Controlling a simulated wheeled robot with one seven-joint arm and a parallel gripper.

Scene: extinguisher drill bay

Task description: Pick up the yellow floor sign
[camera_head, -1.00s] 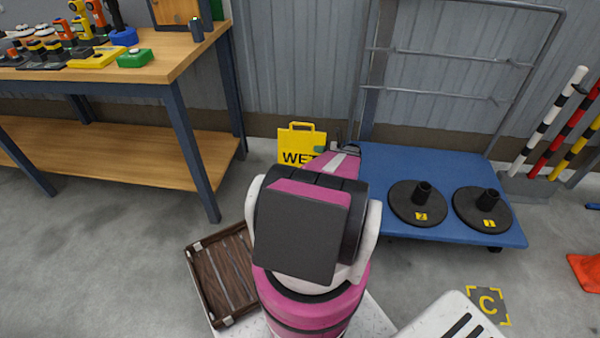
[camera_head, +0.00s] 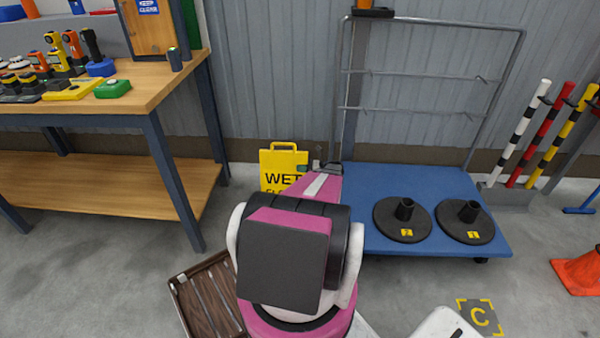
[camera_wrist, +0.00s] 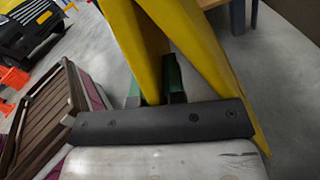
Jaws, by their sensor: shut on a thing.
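The yellow floor sign (camera_head: 279,164), marked "WET", stands out past my arm, between the workbench and the blue cart in the head view. Its lower part is hidden behind my arm. In the wrist view its yellow panels (camera_wrist: 190,50) spread apart and fill the upper middle. My gripper (camera_wrist: 158,92) has green-tipped fingers and is shut on one yellow panel of the sign. In the head view the gripper (camera_head: 303,169) shows at the sign's right edge. I cannot tell whether the sign touches the floor.
A blue cart (camera_head: 360,235) with two black round bases stands close on the right. A wooden workbench (camera_head: 150,90) is on the left. Striped posts (camera_head: 553,130) and an orange cone (camera_head: 580,270) are at right.

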